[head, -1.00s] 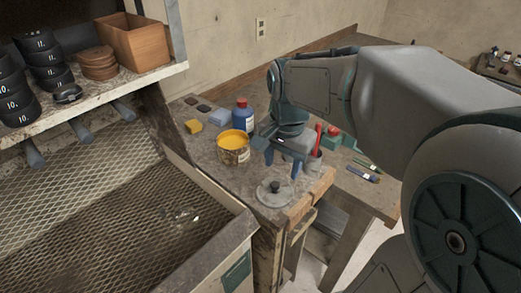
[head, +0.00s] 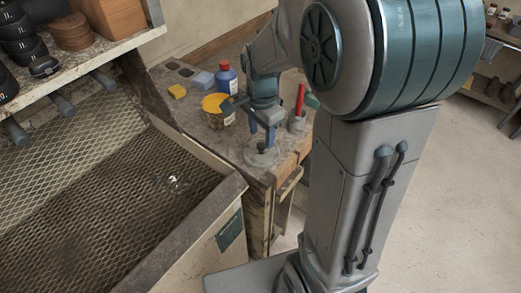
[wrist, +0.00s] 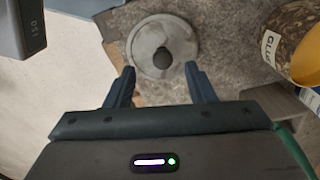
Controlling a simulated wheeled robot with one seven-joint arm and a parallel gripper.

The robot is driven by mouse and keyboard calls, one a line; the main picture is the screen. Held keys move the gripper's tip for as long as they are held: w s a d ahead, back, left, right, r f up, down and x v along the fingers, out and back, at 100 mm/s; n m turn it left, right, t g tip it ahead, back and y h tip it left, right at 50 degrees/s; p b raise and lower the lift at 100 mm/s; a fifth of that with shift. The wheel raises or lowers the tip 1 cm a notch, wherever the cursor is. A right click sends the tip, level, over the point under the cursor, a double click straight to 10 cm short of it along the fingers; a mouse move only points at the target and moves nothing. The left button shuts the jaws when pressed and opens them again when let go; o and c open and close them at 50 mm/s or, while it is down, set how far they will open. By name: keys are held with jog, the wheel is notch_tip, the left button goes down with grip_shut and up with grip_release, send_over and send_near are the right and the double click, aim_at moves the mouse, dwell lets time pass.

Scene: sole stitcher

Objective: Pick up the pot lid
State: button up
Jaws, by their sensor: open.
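The pot lid (head: 261,155) is a round grey disc with a dark knob, lying flat on the workbench near its front corner. In the wrist view the lid (wrist: 147,34) lies beyond my fingertips, with its knob roughly centred between them. My gripper (head: 262,138) is open and empty, pointing down just above the lid in the head view. In the wrist view my gripper (wrist: 163,86) shows both fingers spread apart. The fingers hide part of the lid in the head view.
A yellow-rimmed glue can (head: 217,110) stands close behind the lid, also at the right of the wrist view (wrist: 296,45). A blue bottle (head: 226,78), a yellow sponge (head: 177,91) and a cup with a red-handled tool (head: 298,122) are on the bench. A mesh-bottomed bin (head: 110,205) is at left.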

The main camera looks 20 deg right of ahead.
aim_at(261, 145)
jog(key=shift+w+f+p, duration=0.1)
jog(key=shift+f+p, duration=0.3)
jog(key=shift+f, duration=2)
jog(key=c, duration=1.1)
jog(key=shift+o, duration=0.2)
jog(key=shift+r, duration=0.15)
